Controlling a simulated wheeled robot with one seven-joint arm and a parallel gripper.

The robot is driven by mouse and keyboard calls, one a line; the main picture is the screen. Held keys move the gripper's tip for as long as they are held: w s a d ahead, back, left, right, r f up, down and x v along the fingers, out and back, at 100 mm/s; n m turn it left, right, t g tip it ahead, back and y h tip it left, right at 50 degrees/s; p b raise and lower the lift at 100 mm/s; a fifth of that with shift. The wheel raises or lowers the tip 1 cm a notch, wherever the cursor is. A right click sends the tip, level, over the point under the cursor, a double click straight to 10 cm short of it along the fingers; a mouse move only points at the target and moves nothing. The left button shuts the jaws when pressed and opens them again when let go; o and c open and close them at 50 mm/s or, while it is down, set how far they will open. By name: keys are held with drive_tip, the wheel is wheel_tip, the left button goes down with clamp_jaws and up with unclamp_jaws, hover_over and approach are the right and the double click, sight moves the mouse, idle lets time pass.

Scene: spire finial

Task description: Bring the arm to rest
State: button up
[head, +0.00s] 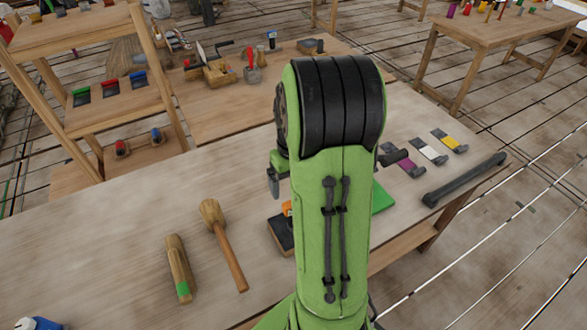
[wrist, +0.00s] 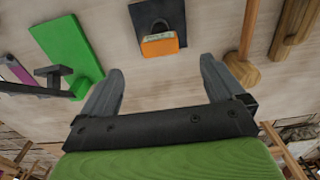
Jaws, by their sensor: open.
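My green arm (head: 335,190) rises over the workbench (head: 130,225) in the head view and hides part of it. My gripper (wrist: 158,80) is open in the wrist view, its two grey fingers wide apart with nothing between them. In the head view a grey part of it shows just left of the arm (head: 272,183). Beyond the fingers an orange block (wrist: 160,44) sits on a dark plate (wrist: 172,12), apart from the fingers. Both also show partly behind my arm in the head view.
A wooden mallet (head: 222,240) and a green-ended wooden tool (head: 178,268) lie left of my arm. A green plate (wrist: 65,50), coloured tags (head: 428,150) and a dark bar (head: 465,179) lie to the right. A shelf (head: 120,100) stands at the left.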

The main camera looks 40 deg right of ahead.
drive_tip(key=shift+r, duration=1.95)
